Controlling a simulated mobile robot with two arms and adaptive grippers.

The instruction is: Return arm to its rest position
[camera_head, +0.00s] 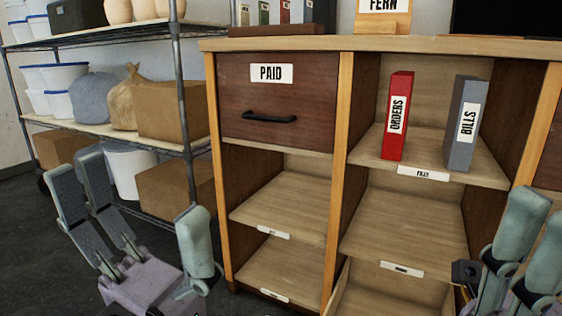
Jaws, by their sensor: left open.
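My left gripper (135,192) is at the lower left, in front of the wire shelving and left of the wooden cabinet. Its pale green-grey fingers point up and are spread wide, with nothing between them. My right gripper (524,225) is at the lower right, partly cut off by the picture edge. Its fingers point up in front of the cabinet's lower right part. They overlap in this view, so their opening is unclear. No held object shows in either gripper.
The wooden cabinet (345,110) has a shut drawer (278,100) labelled PAID. A red ORDERS binder (396,125) and a grey BILLS binder (464,120) stand on its upper right shelf. The shelving (175,70) holds boxes, tubs and bags. Dark floor (30,240) lies at lower left.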

